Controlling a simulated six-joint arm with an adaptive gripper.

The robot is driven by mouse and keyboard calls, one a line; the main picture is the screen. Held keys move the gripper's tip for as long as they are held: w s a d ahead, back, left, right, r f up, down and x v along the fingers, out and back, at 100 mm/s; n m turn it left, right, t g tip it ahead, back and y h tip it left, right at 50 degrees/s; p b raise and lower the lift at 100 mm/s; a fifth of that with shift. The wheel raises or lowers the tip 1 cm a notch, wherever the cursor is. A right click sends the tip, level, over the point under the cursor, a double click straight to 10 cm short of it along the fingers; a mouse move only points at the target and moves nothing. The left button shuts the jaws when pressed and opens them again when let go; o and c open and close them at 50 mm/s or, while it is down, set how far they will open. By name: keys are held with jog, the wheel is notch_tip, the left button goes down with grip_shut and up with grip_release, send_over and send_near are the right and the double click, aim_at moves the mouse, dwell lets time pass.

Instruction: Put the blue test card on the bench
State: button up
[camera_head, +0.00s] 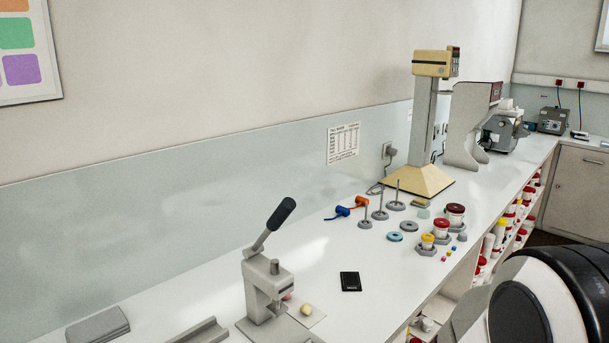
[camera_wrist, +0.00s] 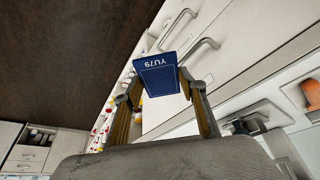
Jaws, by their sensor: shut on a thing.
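The blue test card (camera_wrist: 157,70) shows in the wrist view with "YU79" printed on it in white. My gripper (camera_wrist: 157,90) is shut on its near end, one yellowish finger on each side. The card is off any surface, with drawer fronts and a dark floor behind it. The white bench (camera_head: 330,255) runs along the wall in the head view. In that view only part of my arm shows at the lower right; the gripper and card are out of frame.
A grey lever press (camera_head: 267,290) stands on the near bench, with a small black flat item (camera_head: 350,282) right of it. Weighing discs, posts and red-lidded pots (camera_head: 455,213) crowd the middle near a cream-coloured tall instrument (camera_head: 418,180). Bare bench lies between press and discs.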

jog(key=shift+r, duration=0.15)
notch_tip(320, 180, up, 15)
jog(key=w+a+n+g+y, duration=0.1)
jog(key=w+a+n+y, duration=0.3)
jog(key=a, duration=1.1)
jog(key=w+a+n+h, duration=0.1)
jog(key=w+a+n, duration=0.3)
jog(key=a, duration=1)
jog(key=shift+n, duration=0.5)
jog(key=shift+s+f, duration=0.25)
jog(key=shift+f, duration=0.55)
jog(key=shift+s+f, duration=0.2)
jog(key=shift+f, duration=0.6)
jog(key=shift+s+f, duration=0.25)
jog(key=shift+f, duration=0.55)
jog(key=shift+w+a, duration=5.75)
